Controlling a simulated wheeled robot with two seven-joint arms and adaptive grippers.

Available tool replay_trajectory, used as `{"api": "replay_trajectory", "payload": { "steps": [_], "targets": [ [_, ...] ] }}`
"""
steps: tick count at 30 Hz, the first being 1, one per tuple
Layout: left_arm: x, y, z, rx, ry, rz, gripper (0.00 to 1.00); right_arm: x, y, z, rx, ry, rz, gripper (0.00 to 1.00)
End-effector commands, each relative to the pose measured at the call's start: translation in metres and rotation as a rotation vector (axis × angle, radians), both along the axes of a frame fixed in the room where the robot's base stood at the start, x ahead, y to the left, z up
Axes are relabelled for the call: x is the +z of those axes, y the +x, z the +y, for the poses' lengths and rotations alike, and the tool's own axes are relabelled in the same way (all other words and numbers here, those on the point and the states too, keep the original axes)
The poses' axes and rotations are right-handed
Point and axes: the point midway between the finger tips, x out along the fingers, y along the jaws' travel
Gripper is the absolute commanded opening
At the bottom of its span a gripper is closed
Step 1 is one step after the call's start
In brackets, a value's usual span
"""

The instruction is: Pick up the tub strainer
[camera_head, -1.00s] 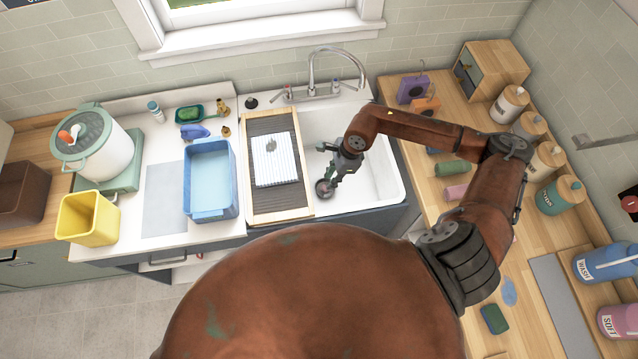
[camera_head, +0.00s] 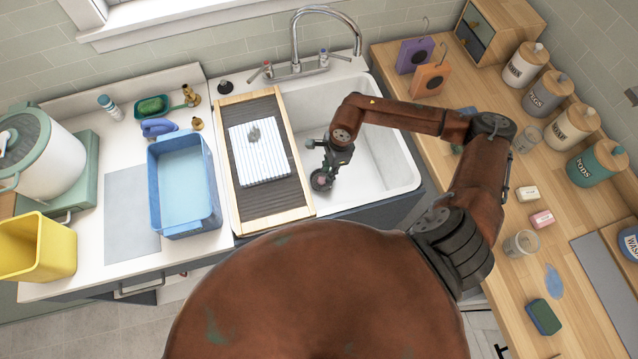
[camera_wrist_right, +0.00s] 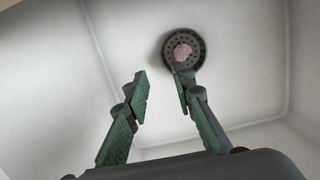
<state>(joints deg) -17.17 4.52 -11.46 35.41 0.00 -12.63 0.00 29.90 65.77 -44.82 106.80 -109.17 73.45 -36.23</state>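The tub strainer (camera_head: 321,181) is a dark round perforated disc on the floor of the white sink. In the right wrist view the strainer (camera_wrist_right: 183,50) shows a pinkish lump at its centre. My right gripper (camera_head: 325,163) reaches down into the sink beside the strainer. In the wrist view its green-padded fingers (camera_wrist_right: 161,82) are apart with nothing between them. The right fingertip overlaps the strainer's lower edge in the picture; I cannot tell whether it touches. The left fingertip is off to the left over bare sink floor. My left gripper is not in view.
The sink's walls (camera_head: 395,150) surround the gripper, with the faucet (camera_head: 297,45) behind. A drying board (camera_head: 225,165) with a striped cloth lies left of the sink, beside a blue basin (camera_head: 157,205). Jars, soaps and a sponge (camera_head: 543,316) stand on the right wooden counter.

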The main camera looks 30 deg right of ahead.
Motion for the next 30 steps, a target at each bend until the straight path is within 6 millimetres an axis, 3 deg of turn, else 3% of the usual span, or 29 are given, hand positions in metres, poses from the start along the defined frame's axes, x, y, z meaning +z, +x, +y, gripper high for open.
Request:
{"api": "replay_trajectory", "payload": {
  "steps": [1,6,19,27,30],
  "targets": [
    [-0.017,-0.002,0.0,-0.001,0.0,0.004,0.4,-0.02,0.0,0.001,0.002,0.0,0.005,0.23],
    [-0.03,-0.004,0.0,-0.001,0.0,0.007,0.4,-0.035,0.0,0.001,0.004,0.0,0.011,0.23],
    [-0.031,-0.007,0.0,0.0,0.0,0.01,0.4,-0.069,0.0,0.003,0.0,0.001,0.011,0.23],
    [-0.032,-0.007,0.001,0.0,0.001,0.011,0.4,-0.108,0.0,0.004,-0.001,0.002,0.013,0.23],
    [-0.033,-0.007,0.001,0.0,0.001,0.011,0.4,-0.113,0.001,0.003,0.0,-0.001,0.011,0.23]
  ]
}}
